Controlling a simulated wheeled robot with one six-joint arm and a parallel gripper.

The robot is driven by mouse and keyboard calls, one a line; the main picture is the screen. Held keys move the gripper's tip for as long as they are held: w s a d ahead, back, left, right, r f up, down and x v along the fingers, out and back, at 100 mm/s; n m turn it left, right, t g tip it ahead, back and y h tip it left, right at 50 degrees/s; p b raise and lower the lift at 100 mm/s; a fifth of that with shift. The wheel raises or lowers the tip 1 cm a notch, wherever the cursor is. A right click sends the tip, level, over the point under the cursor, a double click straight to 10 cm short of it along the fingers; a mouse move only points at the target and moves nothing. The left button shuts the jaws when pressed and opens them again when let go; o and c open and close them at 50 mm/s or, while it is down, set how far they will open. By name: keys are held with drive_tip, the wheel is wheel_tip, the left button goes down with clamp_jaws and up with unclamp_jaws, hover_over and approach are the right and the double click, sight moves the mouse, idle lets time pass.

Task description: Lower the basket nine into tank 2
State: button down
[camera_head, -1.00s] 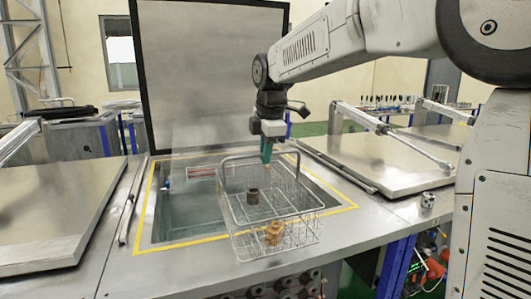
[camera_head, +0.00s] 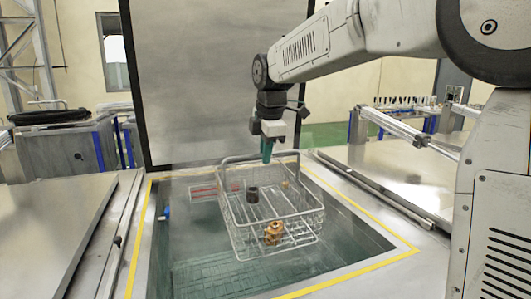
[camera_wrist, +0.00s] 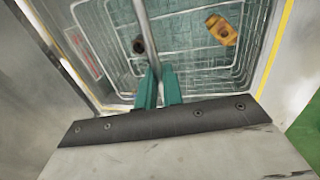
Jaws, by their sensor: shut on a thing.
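The wire basket (camera_head: 280,213) hangs from my gripper (camera_head: 266,152) over the open tank (camera_head: 205,270) in the head view. My gripper's green fingers are shut on the basket's handle bar, which also shows in the wrist view (camera_wrist: 145,35). Inside the basket lie a dark cylindrical part (camera_head: 252,195), an orange-brown part (camera_head: 273,232) and a small brass piece (camera_head: 285,184). The basket looks about level and inside the yellow-edged opening. I cannot tell whether it touches the liquid. No number shows on basket or tank.
The tank's raised lid (camera_head: 210,80) stands upright behind the opening. A closed lid (camera_head: 390,180) lies to the right and another metal lid (camera_head: 60,225) to the left. A red-and-white label (camera_head: 203,192) is on the tank's back wall. Open space surrounds the basket at the front and left.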

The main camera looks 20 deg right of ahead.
wheel_tip(320, 180, down, 24)
drive_tip(key=shift+r, duration=0.15)
idle(2.8)
idle(0.5)
drive_tip(key=c, duration=1.5)
unclamp_jaws()
drive_tip(key=shift+o, duration=0.2)
drive_tip(key=shift+s+f, duration=0.1)
drive_tip(key=shift+f, duration=0.1)
drive_tip(key=shift+r, duration=0.1)
drive_tip(key=v, duration=0.7)
drive_tip(key=shift+r, duration=0.35)
wheel_tip(320, 180, up, 12)
drive_tip(key=shift+d, duration=0.1)
